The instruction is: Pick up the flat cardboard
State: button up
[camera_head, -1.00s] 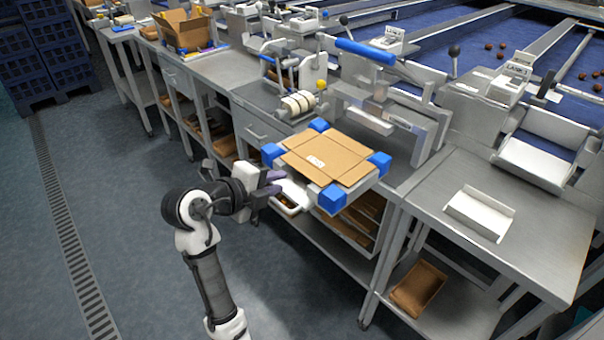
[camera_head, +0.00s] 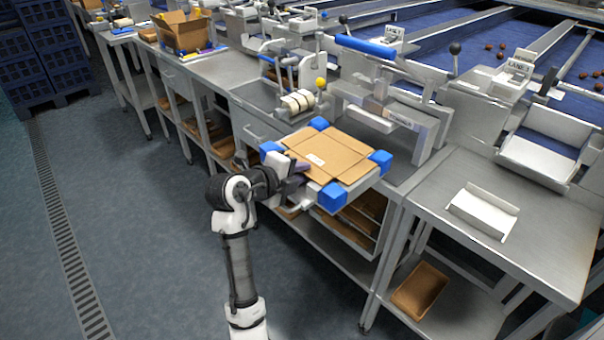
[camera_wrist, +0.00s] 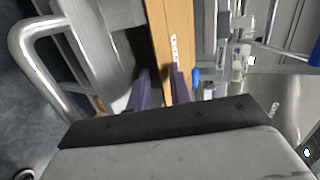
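The flat cardboard (camera_head: 340,158) is a brown folded sheet with a small white label. It lies on a stand with blue corner blocks (camera_head: 332,196) at the bench's front edge. My gripper (camera_head: 298,170) is at the cardboard's near left edge in the head view. In the wrist view its two purple fingers (camera_wrist: 162,88) are apart, and the brown cardboard (camera_wrist: 180,22) reaches toward the space between them. The right finger overlaps the cardboard face near the label. Contact with the cardboard cannot be told.
A metal bar handle (camera_wrist: 38,70) is close on the left in the wrist view. A press with a blue handle (camera_head: 366,48) stands behind the stand. A side table with a white tray (camera_head: 484,210) is at the right.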

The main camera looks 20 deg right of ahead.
jog(key=shift+c, duration=0.4)
grip_shut()
jog(key=shift+f, duration=0.2)
jog(key=shift+r+p, duration=0.55)
jog(key=shift+r, duration=0.8)
jog(key=p+v, duration=0.1)
jog(key=v, duration=1.4)
jog(key=shift+f, duration=0.35)
jog(key=shift+s+a, duration=0.1)
